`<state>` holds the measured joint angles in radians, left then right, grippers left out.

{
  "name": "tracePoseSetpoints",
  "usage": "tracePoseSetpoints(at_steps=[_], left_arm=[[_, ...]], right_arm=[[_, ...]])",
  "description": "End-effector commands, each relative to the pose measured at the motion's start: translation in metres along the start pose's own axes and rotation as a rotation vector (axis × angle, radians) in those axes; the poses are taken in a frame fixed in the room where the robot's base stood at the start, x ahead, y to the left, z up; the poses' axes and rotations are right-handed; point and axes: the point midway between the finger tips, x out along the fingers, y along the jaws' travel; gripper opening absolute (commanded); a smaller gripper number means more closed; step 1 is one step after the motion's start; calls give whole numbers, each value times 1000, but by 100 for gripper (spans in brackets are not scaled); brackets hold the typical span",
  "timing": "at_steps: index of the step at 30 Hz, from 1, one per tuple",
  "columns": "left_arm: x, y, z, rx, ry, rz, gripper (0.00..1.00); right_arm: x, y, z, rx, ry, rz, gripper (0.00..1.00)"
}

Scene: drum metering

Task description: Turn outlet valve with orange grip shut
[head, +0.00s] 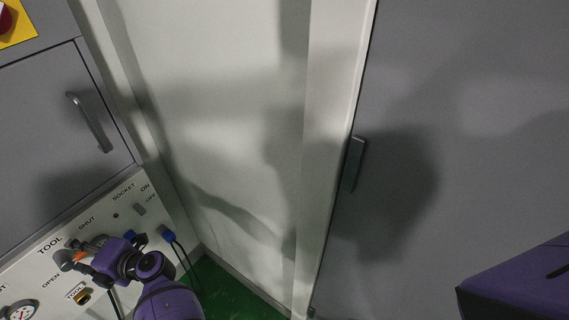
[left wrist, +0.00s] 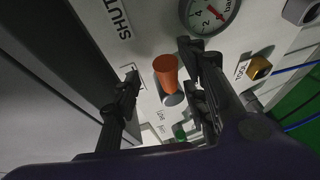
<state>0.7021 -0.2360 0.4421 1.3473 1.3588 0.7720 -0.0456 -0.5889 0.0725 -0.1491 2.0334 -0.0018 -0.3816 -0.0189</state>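The outlet valve's orange grip (head: 81,256) is on the pale panel at the lower left in the head view, partly hidden by my left gripper (head: 72,262). "SHUT" is printed above it and "OPEN" below it. In the left wrist view the orange grip (left wrist: 167,74) shows between the two dark fingers of my left gripper (left wrist: 158,68). The fingers are apart, with a visible gap on both sides of the grip. A grey metal part shows at the grip's lower end. I cannot tell whether either finger touches the grip. My right gripper is not in view.
A pressure gauge (left wrist: 208,12) and a brass fitting (left wrist: 259,67) are close beside the valve. A blue plug (head: 166,233) with a dark cable and a socket switch (head: 139,209) are right of it. A grey door with a handle (head: 90,122) is above the panel.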

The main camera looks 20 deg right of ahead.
Motion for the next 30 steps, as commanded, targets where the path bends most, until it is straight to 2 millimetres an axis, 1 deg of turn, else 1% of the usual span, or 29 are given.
tracePoseSetpoints(at_steps=[1,11,13,14,16,20,27,30], left_arm=[[0,1,1,-1,-1,1,37],[0,-4,-2,1,3,-7,37],[-1,-5,-2,1,4,-8,37],[-2,-5,-2,1,4,-8,37],[-7,-6,-2,1,4,-9,37],[-26,-7,-2,-1,3,-12,37],[-78,-6,-2,0,4,-11,37],[-96,-4,-2,2,3,-7,37]], right_arm=[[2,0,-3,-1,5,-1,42],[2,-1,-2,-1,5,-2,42],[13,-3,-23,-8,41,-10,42],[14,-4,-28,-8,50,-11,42],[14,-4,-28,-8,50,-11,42],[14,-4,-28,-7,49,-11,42],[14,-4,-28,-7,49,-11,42],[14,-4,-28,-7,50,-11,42]])
